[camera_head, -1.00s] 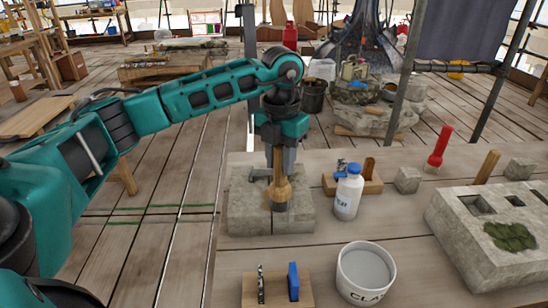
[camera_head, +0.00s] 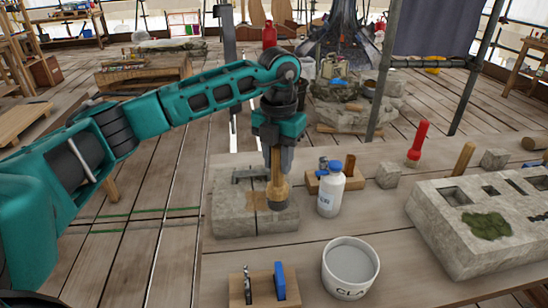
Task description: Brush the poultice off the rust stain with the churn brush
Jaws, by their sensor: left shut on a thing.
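My left gripper (camera_head: 278,160) is shut on the churn brush (camera_head: 278,188), which has a pale wooden body and a dark lower end. It holds the brush roughly upright over the right part of a grey stone slab (camera_head: 232,218). The dark end appears at the slab's top face; I cannot tell whether it touches. A brownish rust stain (camera_head: 250,198) shows on the slab just left of the brush. No distinct poultice can be made out; the brush and gripper hide part of the slab. My right gripper is not in view.
A white bottle with a blue cap (camera_head: 331,192) stands close right of the slab. A white clay bucket (camera_head: 350,268) and a wooden holder (camera_head: 242,293) are in front. A mossy stone block (camera_head: 450,245) lies right. Bare tabletop lies between bucket and slab.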

